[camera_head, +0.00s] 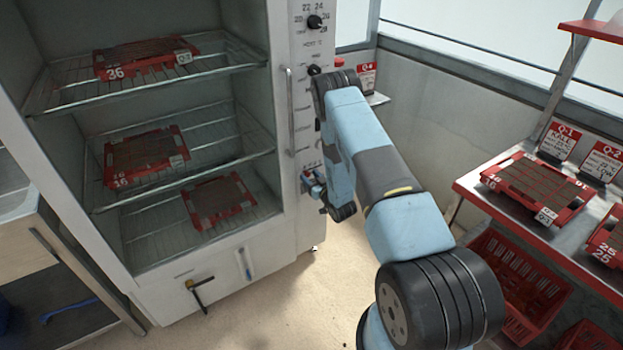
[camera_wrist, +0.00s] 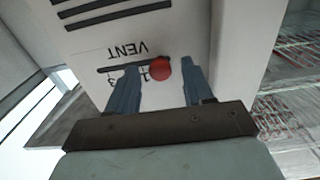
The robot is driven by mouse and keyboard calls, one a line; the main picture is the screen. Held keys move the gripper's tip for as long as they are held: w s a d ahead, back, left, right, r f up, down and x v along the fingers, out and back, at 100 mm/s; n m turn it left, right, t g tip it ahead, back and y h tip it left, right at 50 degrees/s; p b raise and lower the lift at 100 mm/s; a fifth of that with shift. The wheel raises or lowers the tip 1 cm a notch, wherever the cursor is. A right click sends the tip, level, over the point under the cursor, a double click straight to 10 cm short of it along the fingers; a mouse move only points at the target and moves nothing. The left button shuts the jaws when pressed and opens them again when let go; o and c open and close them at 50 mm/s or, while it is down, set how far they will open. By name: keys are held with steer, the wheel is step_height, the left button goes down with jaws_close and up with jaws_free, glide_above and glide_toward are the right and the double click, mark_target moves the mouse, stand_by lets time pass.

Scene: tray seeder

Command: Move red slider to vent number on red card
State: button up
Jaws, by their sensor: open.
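The red slider (camera_wrist: 161,69) is a round red knob on the slot of the vent scale (camera_wrist: 123,66) in the wrist view, where the lettering is upside down. It sits at the slot's right end, beside a 1; a 3 shows near the left end. My gripper (camera_wrist: 160,66) is open, with one finger on each side of the slider and gaps showing. In the head view my gripper (camera_head: 314,186) is low at the cabinet's control panel (camera_head: 303,125), hiding the slider. A red-topped card (camera_head: 367,76) stands behind my arm; its vent number is unreadable.
The open cabinet (camera_head: 281,130) holds red trays on wire racks. More red-topped cards (camera_head: 561,141) (camera_head: 602,160) stand behind trays on the right shelf (camera_head: 470,190), with red crates (camera_head: 510,285) below. The floor (camera_head: 300,290) before the cabinet is clear.

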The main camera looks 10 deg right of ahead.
jaws_close()
stand_by(0.4)
